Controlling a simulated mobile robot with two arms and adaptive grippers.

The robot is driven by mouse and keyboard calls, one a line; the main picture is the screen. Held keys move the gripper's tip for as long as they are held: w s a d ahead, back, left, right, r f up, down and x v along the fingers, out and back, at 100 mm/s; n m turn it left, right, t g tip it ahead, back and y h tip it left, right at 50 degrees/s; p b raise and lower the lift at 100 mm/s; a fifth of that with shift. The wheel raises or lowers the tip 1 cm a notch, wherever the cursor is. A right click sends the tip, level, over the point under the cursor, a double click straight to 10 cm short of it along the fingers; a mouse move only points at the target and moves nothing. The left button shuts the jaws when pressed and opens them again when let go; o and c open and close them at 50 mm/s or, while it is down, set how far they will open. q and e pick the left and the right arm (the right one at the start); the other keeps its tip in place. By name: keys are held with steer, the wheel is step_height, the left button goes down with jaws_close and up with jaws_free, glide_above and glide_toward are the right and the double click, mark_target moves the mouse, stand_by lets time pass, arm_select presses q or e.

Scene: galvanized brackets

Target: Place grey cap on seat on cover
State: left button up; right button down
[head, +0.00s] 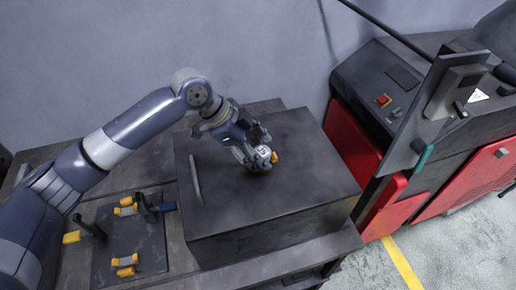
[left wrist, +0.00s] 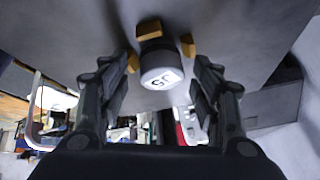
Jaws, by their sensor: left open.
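The grey cap (left wrist: 160,72) is a short cylinder with a white, numbered end face. In the left wrist view it sits between several orange-yellow blocks (left wrist: 149,30) on a dark surface. In the head view the cap (head: 263,152) is on top of the large dark cover (head: 310,175), partly hidden by my gripper. The seat under the cap is mostly hidden, so I cannot tell how fully the cap sits in it. My left gripper (head: 252,146) is open at the cap; its fingers (left wrist: 160,95) stand on either side with visible gaps.
A dark bar (head: 195,178) lies on the cover's left part. A dark plate (head: 150,252) with yellow clamps (head: 125,262) is on the bench to the left. A black and red machine (head: 350,140) stands at the right. The cover's right half is clear.

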arm_select(q)
steer(key=shift+a+r, duration=0.1)
steer(key=shift+r, duration=0.1)
steer(key=b+v, duration=0.3)
steer(key=v, duration=0.8)
steer(key=shift+a+r, duration=0.2)
steer(key=shift+r, duration=0.05)
arm_select(e)
steer(key=f, duration=0.1)
steer(key=w+f, duration=0.1)
steer(key=f, duration=0.1)
